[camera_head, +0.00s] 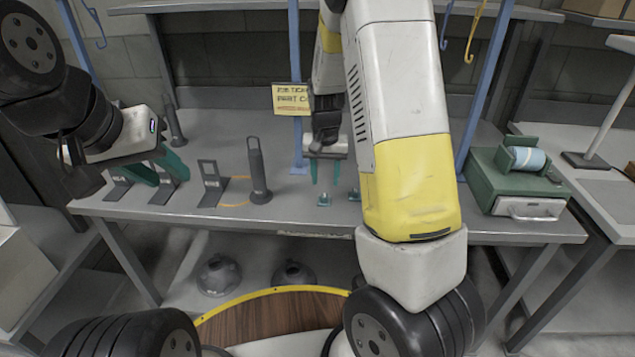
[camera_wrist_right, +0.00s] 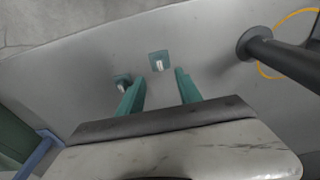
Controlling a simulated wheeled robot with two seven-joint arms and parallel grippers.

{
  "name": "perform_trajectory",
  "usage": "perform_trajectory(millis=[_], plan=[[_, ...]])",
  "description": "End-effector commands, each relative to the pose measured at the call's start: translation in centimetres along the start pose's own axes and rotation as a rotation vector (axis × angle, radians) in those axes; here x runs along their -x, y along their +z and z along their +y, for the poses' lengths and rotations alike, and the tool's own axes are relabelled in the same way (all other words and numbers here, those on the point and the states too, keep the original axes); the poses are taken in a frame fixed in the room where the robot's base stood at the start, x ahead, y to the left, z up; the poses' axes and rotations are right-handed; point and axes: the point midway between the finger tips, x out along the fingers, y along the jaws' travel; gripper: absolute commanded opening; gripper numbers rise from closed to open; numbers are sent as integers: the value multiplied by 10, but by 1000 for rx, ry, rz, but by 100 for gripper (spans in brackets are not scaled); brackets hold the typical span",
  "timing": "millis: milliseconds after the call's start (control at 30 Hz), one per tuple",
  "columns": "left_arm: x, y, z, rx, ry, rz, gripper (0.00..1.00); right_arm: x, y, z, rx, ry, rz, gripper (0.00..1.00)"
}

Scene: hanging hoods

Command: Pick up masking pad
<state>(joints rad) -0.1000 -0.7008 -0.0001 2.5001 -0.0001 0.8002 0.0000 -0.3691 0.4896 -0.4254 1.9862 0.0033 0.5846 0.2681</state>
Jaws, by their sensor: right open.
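Two small teal square pads with pale metal pieces on top, which look like the masking pads, lie on the grey table. One pad (camera_head: 323,200) is just below my right gripper (camera_head: 325,182) in the head view; the other pad (camera_head: 354,194) is beside it, partly by my arm. In the right wrist view, one pad (camera_wrist_right: 158,57) shows just beyond the gap between the fingertips of my right gripper (camera_wrist_right: 159,80). The second pad (camera_wrist_right: 121,78) is left of it, near the left fingertip. My right gripper is open and empty. My left gripper (camera_head: 170,184) has its teal fingers apart, over dark brackets.
A dark upright post (camera_head: 259,172) and a grey bracket (camera_head: 211,184) stand left of the pads. A blue frame upright (camera_head: 297,130) is behind, with a yellow sign (camera_head: 292,98). A green box (camera_head: 500,182) with a tape roll (camera_head: 526,158) stands right.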

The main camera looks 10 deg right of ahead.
Motion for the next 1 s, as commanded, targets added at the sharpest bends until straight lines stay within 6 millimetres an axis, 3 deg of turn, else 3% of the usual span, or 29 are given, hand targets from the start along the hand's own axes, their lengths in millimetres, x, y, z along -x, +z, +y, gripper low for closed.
perform_trajectory(millis=[333, 667, 900, 1000], plan=[[0, 0, 0, 0, 0, -1, 36, -48, 6, 0, -2, 1, -3, 42], [0, 0, 0, 0, 0, 0, 36, -56, 6, -1, 0, -1, -1, 42], [0, 0, 0, 0, 0, -1, 36, -56, 6, -1, 0, -1, -1, 0], [0, 0, 0, 0, 0, -1, 36, -56, 6, -1, 0, -1, -1, 0]])
